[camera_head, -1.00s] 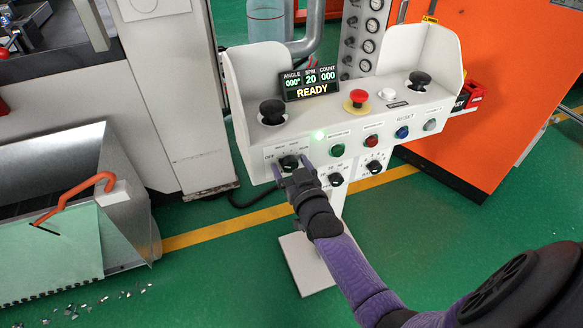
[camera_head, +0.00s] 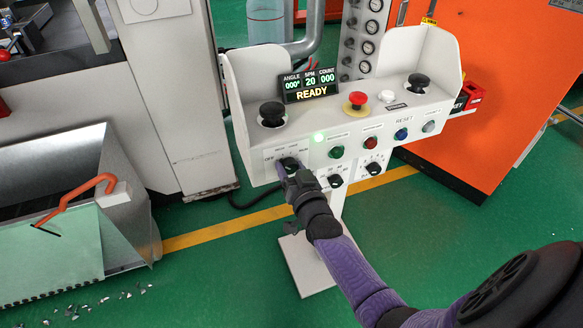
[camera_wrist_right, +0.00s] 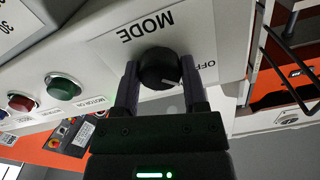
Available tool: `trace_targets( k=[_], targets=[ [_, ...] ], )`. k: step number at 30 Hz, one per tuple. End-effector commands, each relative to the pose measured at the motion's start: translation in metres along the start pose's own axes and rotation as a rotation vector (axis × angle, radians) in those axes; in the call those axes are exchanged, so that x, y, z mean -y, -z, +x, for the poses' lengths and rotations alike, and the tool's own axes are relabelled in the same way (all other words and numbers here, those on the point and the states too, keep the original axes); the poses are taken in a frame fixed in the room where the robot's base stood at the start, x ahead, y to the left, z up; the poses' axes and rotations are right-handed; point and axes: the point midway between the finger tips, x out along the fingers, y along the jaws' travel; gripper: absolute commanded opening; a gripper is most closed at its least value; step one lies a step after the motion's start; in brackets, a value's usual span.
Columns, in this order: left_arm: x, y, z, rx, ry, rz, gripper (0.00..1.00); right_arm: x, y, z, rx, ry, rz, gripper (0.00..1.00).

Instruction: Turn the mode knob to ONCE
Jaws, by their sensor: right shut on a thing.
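The black mode knob (camera_head: 290,162) is on the white control panel's front, at its lower left. In the right wrist view the knob (camera_wrist_right: 158,68) sits under an upside-down MODE label, with OFF to its right. A pale mark on it points to the lower right there. My right gripper (camera_head: 287,170) is shut on the knob; in the wrist view the fingers of this gripper (camera_wrist_right: 159,82) lie on both sides of it. In the head view the fingers partly hide the knob, and the label it points at cannot be read. My left gripper is out of view.
The display (camera_head: 310,85) reads READY. A red mushroom button (camera_head: 357,98) and two black palm buttons (camera_head: 272,112) (camera_head: 418,81) are on top. A green button (camera_head: 336,152) and two more knobs (camera_head: 335,180) (camera_head: 373,169) are right of the mode knob.

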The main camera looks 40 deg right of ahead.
Motion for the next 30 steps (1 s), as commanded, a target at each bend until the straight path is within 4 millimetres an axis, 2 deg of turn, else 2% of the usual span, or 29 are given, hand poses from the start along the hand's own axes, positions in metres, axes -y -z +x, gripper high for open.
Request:
trace_targets(
  k=[14, 30],
  targets=[
    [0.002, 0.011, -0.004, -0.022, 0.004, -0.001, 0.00, 0.000, -0.001, 0.000, 0.004, 0.000, 0.451, 0.00],
    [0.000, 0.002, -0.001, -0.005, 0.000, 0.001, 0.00, 0.000, -0.002, -0.001, 0.004, -0.002, 0.924, 0.00]
  ],
)
